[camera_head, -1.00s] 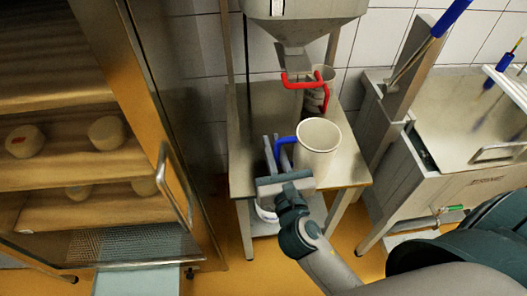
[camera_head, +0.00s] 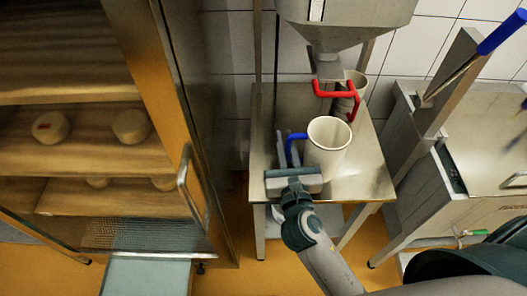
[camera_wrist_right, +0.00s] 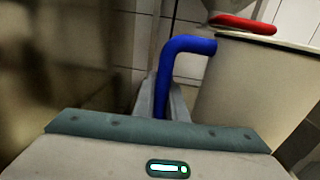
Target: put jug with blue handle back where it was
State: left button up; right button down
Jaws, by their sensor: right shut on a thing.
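The jug with the blue handle (camera_head: 328,146) is white and stands upright at the front of the steel table (camera_head: 362,180), or just above it; I cannot tell which. My right gripper (camera_head: 287,152) is shut on its blue handle, which is on the left side of the jug. In the right wrist view the blue handle (camera_wrist_right: 188,46) runs down between the fingers, and the jug's pale wall (camera_wrist_right: 250,90) fills the right side. The lower part of the handle is hidden by the gripper. My left gripper is not in view.
A cabinet with cheeses (camera_head: 130,126) on wooden shelves is at the left. A steel vat (camera_head: 480,150) is at the right. Bare table shows right of the jug.

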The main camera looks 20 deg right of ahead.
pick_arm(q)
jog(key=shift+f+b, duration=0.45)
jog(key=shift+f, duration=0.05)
pick_arm(e)
jog(key=w+a+f, duration=0.5)
jog(key=w, duration=0.2)
jog(key=shift+a+f, duration=0.15)
jog(key=shift+a, duration=0.2)
